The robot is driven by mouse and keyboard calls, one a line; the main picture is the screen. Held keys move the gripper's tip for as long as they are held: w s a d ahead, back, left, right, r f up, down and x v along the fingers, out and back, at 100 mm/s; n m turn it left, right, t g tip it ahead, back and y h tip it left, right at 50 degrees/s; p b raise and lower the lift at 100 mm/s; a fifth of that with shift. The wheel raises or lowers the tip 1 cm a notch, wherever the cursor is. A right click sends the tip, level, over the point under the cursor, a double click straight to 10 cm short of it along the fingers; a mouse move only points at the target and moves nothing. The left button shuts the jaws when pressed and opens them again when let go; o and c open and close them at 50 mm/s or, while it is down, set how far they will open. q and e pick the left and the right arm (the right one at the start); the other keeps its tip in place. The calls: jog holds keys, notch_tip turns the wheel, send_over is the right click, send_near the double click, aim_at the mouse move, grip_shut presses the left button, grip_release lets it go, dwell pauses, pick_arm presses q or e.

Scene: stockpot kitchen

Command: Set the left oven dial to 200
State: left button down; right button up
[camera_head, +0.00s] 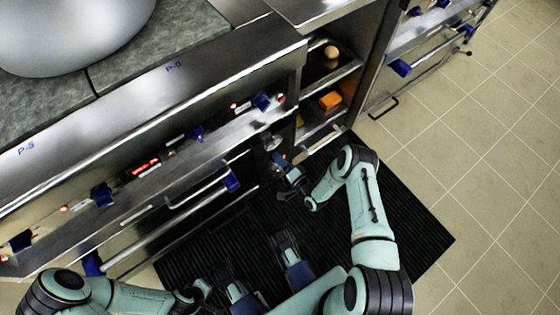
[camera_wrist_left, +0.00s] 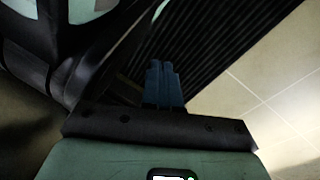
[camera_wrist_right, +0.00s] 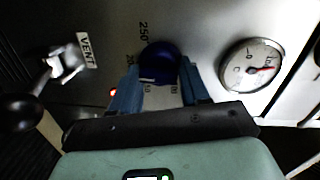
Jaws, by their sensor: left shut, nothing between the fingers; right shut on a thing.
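A round blue dial (camera_wrist_right: 160,62) sits on the steel panel in the right wrist view, with printed numbers around it. 250 reads clearly above it; the others are partly hidden. A small white mark shows at its lower edge, near a number that looks like 150. My right gripper (camera_wrist_right: 160,92) is shut on this dial, one blue finger on each side. In the head view my right gripper (camera_head: 279,160) is at the lower panel beside the oven front. My left gripper (camera_wrist_left: 164,84) is shut and empty, over the dark mat and away from the panel.
A round gauge (camera_wrist_right: 251,67) is right of the dial, and a VENT switch (camera_wrist_right: 68,62) is left of it. The oven handle (camera_head: 200,188) juts out left of my right gripper. A black mat (camera_head: 400,235) covers the floor; tiles (camera_head: 480,150) lie clear to the right.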

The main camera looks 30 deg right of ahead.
jog(key=shift+a, duration=0.25)
jog(key=o, duration=1)
jog(key=shift+r, duration=0.1)
jog(key=shift+d, duration=0.1)
jog(key=shift+s, duration=0.15)
pick_arm(q)
jog(key=w+d+r+t+p, duration=0.1)
jog(key=w+r+t+p, duration=0.1)
jog(key=w+r, duration=0.3)
jog(key=shift+w+r+p, duration=0.35)
jog(key=shift+w+p, duration=0.25)
jog(key=shift+p, duration=0.05)
pick_arm(e)
jog(key=s, duration=0.4)
jog(key=s+d, duration=0.1)
jog(key=s, duration=0.3)
jog(key=s+r, duration=0.1)
jog(key=s, duration=0.4)
jog(key=shift+d, duration=0.35)
